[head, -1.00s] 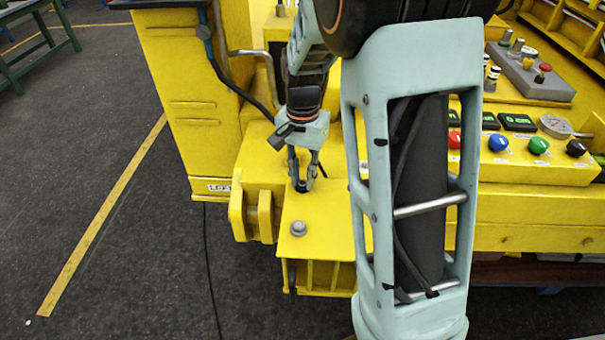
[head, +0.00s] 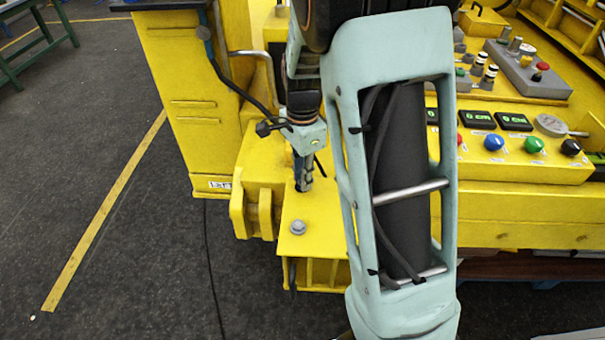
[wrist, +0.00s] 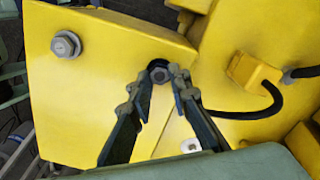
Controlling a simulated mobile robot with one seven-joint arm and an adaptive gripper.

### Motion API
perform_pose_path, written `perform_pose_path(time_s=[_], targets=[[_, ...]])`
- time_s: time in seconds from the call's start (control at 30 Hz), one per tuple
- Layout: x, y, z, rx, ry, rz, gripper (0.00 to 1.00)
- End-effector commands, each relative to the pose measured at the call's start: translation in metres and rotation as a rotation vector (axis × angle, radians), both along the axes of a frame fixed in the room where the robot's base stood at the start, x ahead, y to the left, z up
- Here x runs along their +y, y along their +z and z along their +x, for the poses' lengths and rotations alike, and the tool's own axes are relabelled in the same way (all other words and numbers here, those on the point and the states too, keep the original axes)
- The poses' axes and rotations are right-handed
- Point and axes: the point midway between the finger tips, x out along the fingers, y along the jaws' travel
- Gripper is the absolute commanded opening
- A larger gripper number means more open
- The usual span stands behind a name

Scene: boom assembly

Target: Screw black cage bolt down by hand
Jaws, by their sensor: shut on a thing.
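The black cage bolt (wrist: 159,75) stands at the yellow plate (wrist: 110,50) in the wrist view, with its dark round head between my fingertips. My gripper (wrist: 160,84) is shut on the bolt from both sides. In the head view my gripper (head: 303,187) points down at the plate (head: 318,222), and its fingers hide the bolt there. How deep the bolt sits cannot be told.
A grey hex bolt (head: 298,227) sits near the plate's front corner; it also shows in the wrist view (wrist: 66,44). A yellow block (wrist: 254,72) with a black cable (wrist: 240,114) is beside the plate. A control panel (head: 520,150) with coloured knobs stands to the right.

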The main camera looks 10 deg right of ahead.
Motion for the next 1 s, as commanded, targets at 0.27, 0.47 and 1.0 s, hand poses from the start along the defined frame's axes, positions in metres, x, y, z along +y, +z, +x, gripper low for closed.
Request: perform_pose_path(time_s=[0.27, 0.47, 1.0], targets=[[0.0008, 0.0048, 0.0052, -0.015, -0.023, 0.002, 0.0], [0.0008, 0.0047, 0.0051, -0.015, -0.022, 0.002, 0.0], [0.0004, 0.0038, 0.0018, -0.005, -0.021, 0.0, 0.35]])
